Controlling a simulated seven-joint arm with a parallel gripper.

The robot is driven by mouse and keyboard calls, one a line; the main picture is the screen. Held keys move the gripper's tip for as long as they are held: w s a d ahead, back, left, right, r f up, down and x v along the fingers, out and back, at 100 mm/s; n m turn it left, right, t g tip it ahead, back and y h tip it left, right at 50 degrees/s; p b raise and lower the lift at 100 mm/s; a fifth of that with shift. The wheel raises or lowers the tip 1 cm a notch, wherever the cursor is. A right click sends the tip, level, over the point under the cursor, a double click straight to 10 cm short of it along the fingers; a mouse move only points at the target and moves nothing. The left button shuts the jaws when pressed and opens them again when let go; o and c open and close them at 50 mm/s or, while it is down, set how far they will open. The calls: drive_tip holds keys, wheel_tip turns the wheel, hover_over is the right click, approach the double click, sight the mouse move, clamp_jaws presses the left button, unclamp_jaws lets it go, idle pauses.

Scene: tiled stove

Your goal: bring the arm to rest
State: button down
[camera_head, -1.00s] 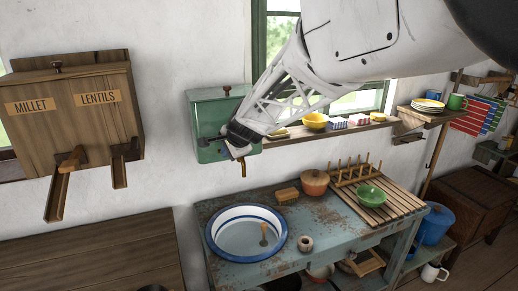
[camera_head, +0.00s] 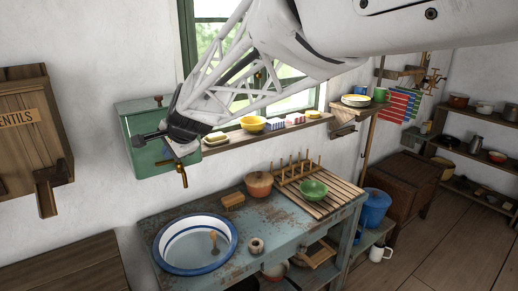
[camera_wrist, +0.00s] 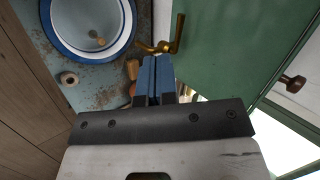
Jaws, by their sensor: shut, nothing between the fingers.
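My gripper (camera_head: 185,150) is in front of the green wall box (camera_head: 150,125) in the head view, near the box's brass tap (camera_head: 184,176). In the wrist view my gripper (camera_wrist: 155,62) has its blue fingertips together with nothing between them. The brass tap (camera_wrist: 168,45) is just beyond the fingertips there; whether they touch it I cannot tell. The green box (camera_wrist: 225,45) fills the upper right of the wrist view. My arm comes in from the top right and hides part of the box and window.
Below stands a worn blue table (camera_head: 270,236) with a white, blue-rimmed basin (camera_head: 168,257), an orange pot (camera_head: 258,184), and a wooden rack (camera_head: 338,197) with a green bowl (camera_head: 313,189). A shelf (camera_head: 272,132) with dishes runs behind my arm. A wooden bin (camera_head: 30,125) hangs at left.

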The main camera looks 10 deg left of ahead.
drive_tip(key=shift+s+d+r, duration=0.15)
drive_tip(key=shift+r, duration=0.1)
drive_tip(key=s+d+f+n+h, duration=0.1)
drive_tip(key=s+d+h, duration=0.15)
drive_tip(key=d, duration=1.25)
drive_tip(key=s+d+n+h, duration=0.1)
drive_tip(key=s+d+n, duration=0.15)
drive_tip(key=d, duration=1.25)
drive_tip(key=s+d+f+n+h, duration=0.1)
drive_tip(key=s+d+f, duration=0.3)
drive_tip(key=s+d, duration=0.6)
drive_tip(key=s+d+f+n+g+h, duration=0.1)
drive_tip(key=s+d+f+h, duration=0.2)
drive_tip(key=s+d, duration=0.7)
drive_tip(key=d+f, duration=0.1)
drive_tip(key=d, duration=0.2)
